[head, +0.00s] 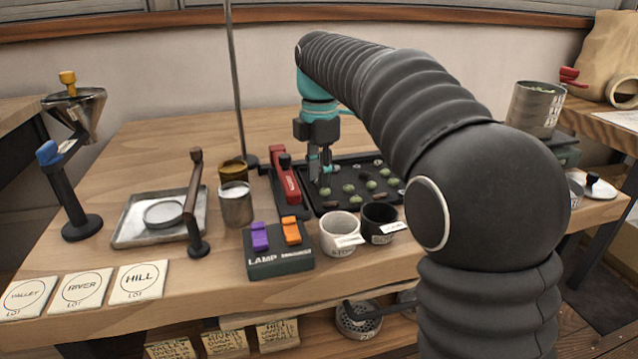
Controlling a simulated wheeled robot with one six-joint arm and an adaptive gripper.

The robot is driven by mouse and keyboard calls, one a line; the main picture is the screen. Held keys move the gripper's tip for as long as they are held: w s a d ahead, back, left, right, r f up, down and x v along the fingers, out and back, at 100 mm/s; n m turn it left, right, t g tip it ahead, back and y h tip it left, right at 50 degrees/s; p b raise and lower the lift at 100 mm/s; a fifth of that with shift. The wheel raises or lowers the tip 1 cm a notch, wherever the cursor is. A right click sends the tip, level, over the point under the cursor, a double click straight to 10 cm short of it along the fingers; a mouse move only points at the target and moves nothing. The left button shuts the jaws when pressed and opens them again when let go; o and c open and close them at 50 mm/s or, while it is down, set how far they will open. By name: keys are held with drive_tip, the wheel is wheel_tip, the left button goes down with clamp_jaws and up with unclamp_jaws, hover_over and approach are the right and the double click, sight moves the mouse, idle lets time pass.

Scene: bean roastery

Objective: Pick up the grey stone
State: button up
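A black tray (345,207) on the wooden bench holds several green beans (348,188) and a few small brown and pale bits. A small pale grey piece (378,163) lies near the tray's back right; it is too small to tell for certain whether it is the grey stone. My gripper (320,176) points down over the left part of the tray, close to its surface. Its fingers are small and dark, and I cannot tell whether they are apart or what is between them. My arm hides the area to the right of the tray.
A white cup (340,232) and a black cup (379,222) stand in front, beside a lamp switch box (280,262). A thin upright pole (236,90) stands behind left. The back left bench is clear.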

drive_tip(key=c, duration=0.5)
drive_tip(key=shift+r, duration=0.55)
drive_tip(key=r, duration=0.2)
drive_tip(key=d+r+p, duration=0.1)
drive_tip(key=shift+s+r, duration=0.1)
drive_tip(key=shift+r, duration=0.3)
drive_tip(key=s+d+r, duration=0.1)
drive_tip(key=d+r, duration=0.1)
drive_tip(key=d, duration=0.1)
drive_tip(key=s+d+r, duration=0.1)
drive_tip(key=d+r, duration=0.1)
drive_tip(key=d, duration=0.2)
drive_tip(key=s+d+r+p, duration=0.1)
drive_tip(key=d+r, duration=0.1)
drive_tip(key=d, duration=0.1)
drive_tip(key=shift+d+r, duration=0.1)
drive_tip(key=shift+d, duration=0.05)
